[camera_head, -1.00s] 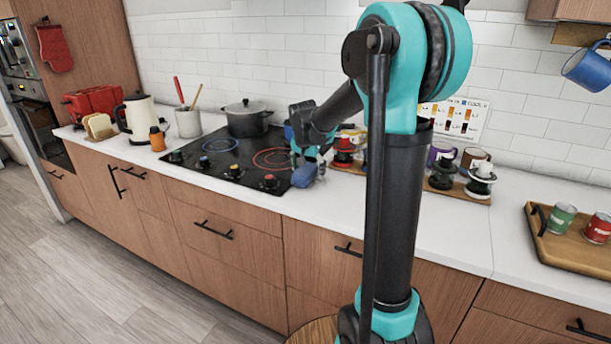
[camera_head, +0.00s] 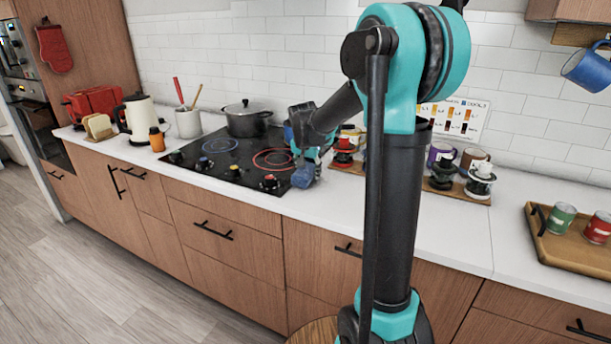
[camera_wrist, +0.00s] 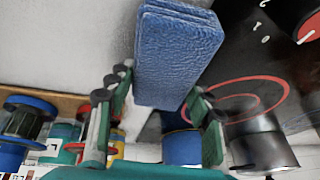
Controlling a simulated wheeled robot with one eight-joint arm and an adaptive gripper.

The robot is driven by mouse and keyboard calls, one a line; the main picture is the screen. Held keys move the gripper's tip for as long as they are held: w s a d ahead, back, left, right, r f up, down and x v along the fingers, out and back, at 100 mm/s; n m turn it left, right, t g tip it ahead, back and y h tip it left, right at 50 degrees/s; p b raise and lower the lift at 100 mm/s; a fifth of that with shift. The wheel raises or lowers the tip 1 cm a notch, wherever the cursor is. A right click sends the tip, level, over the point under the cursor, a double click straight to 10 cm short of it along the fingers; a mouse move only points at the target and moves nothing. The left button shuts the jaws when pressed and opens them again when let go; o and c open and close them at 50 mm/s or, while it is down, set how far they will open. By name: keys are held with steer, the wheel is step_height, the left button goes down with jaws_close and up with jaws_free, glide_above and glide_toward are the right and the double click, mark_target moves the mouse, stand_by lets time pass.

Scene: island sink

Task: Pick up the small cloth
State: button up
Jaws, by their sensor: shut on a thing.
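The small cloth is a folded blue cloth (camera_wrist: 175,55). In the wrist view it sits between the fingers of my gripper (camera_wrist: 160,105), which is shut on it. In the head view the blue cloth (camera_head: 303,176) hangs at my gripper (camera_head: 306,162), beside the right edge of the stove, over the white counter. A small gap between cloth and counter is hard to judge. My arm hides part of the counter behind it.
The black stove (camera_head: 225,160) with a grey pot (camera_head: 247,120) lies to the left. Jars and mugs (camera_head: 470,165) stand on boards to the right. A wooden tray (camera_head: 565,250) with cans is at far right. The front counter (camera_head: 340,200) is clear.

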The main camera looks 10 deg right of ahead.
mark_target(307, 167)
step_height(307, 167, up, 21)
steer(key=shift+f, duration=0.2)
stand_by(0.4)
